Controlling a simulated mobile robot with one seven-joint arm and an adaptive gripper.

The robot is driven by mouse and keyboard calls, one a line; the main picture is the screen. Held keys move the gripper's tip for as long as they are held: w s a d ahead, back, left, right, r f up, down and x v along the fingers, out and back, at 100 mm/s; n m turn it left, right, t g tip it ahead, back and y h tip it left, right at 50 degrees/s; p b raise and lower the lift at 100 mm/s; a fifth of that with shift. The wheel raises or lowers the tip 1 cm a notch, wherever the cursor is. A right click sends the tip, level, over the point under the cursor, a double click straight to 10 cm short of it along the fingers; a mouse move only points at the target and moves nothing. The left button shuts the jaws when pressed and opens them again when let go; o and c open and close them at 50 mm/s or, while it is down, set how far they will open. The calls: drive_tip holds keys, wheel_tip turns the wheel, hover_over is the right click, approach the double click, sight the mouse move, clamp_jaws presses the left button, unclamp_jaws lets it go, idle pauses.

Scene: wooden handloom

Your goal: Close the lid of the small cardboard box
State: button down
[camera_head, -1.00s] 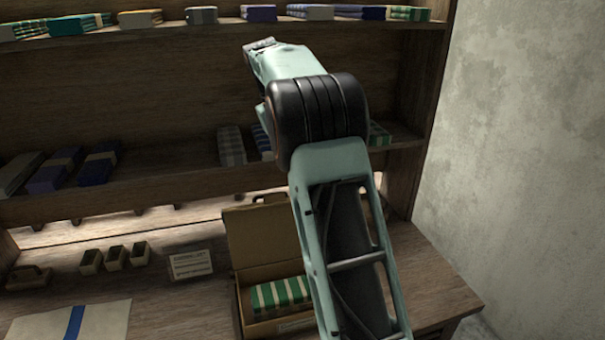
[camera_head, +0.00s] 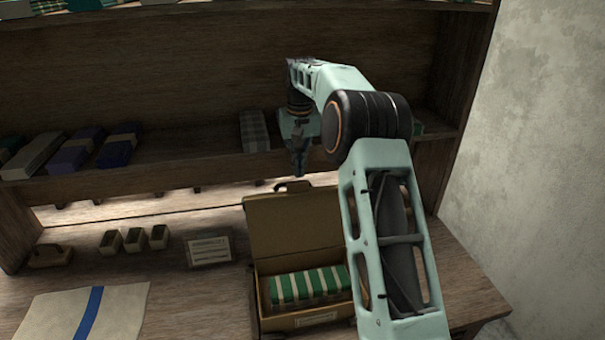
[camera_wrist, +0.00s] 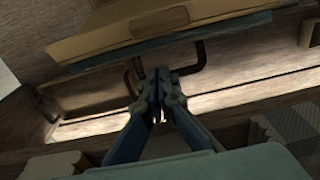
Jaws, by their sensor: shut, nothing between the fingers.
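The small cardboard box (camera_head: 262,317) stands on the wooden table, with green and white striped cloth (camera_head: 309,287) inside. Its lid (camera_head: 294,224) stands open, raised upright at the back of the box, with a dark handle at its top edge. My gripper (camera_head: 298,172) points down just above and behind the top edge of the lid. In the wrist view my gripper (camera_wrist: 160,74) is shut and empty. There the lid (camera_wrist: 130,35) spans the top, beyond the fingertips, with the dark handle (camera_wrist: 190,62) close beside them. Whether the fingers touch it I cannot tell.
The shelf board (camera_head: 200,164) with folded cloths runs behind my gripper. A card sign (camera_head: 208,249), several small tan boxes (camera_head: 134,240) and a cloth with a blue stripe (camera_head: 92,315) lie left of the box. A wall is at the right.

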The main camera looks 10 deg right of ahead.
drive_tip(key=shift+s+d+r, duration=0.1)
drive_tip(key=shift+s+r, duration=0.1)
drive_tip(key=shift+s, duration=0.45)
drive_tip(key=shift+s+r, duration=0.15)
drive_tip(key=shift+s, duration=0.45)
drive_tip(key=shift+s+r, duration=0.1)
drive_tip(key=shift+s, duration=0.6)
